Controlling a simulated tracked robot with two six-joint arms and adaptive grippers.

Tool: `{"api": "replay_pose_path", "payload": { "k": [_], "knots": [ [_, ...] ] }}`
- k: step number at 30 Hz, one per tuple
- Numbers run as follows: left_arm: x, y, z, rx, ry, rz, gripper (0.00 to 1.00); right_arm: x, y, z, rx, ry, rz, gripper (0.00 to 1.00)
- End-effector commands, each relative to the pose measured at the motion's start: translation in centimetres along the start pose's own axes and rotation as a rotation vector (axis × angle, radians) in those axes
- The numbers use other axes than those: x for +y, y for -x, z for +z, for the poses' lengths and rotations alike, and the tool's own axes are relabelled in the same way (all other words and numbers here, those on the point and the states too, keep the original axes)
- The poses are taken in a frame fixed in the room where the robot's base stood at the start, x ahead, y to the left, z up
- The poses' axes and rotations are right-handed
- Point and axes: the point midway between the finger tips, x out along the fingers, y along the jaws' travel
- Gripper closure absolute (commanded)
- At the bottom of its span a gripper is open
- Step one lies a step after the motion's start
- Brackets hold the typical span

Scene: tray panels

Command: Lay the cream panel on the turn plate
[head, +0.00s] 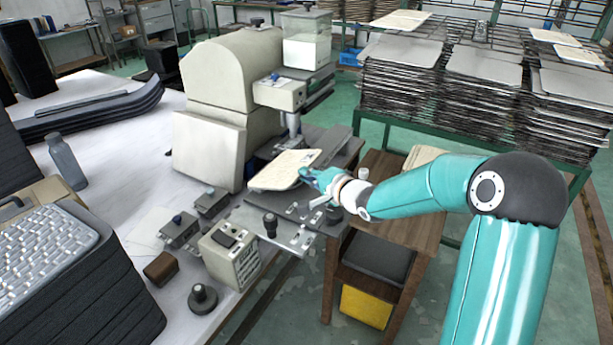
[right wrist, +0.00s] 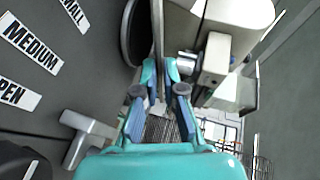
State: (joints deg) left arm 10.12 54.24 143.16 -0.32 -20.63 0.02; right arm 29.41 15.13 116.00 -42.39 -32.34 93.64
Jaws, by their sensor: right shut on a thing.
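The cream panel (head: 287,170) is a flat, pale, rounded board held roughly level at the front of the cream machine. My right gripper (head: 318,180) is shut on its near right edge. In the right wrist view my right gripper (right wrist: 160,95) grips the panel (right wrist: 158,35), which shows edge-on as a thin strip. A dark round disc with a pale rim (right wrist: 137,35), apparently the turn plate, lies just under the panel in that view. In the head view the panel hides the disc. I cannot tell whether the two touch. My left gripper is not in view.
The cream machine (head: 220,130) stands behind the panel, its head overhanging nearby. A wooden side table (head: 400,205) is at right. Stacked trays (head: 485,65) fill the back right.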

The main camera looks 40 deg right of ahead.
Motion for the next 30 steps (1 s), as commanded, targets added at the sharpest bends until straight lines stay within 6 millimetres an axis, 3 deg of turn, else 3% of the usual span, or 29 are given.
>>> {"api": "replay_pose_path", "payload": {
  "k": [11,12,17,30],
  "knots": [
    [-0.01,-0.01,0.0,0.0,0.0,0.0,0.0,0.0,-0.01,-0.01,0.0,0.0,0.0,1.0],
    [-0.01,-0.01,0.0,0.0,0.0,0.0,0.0,0.0,-0.01,-0.01,0.0,0.0,0.0,0.87],
    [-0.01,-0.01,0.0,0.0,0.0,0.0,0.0,-0.01,-0.02,0.0,0.0,0.0,0.0,0.63],
    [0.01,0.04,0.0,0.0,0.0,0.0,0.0,-0.02,0.84,-0.02,0.0,0.001,0.0,0.63]
  ]
}}
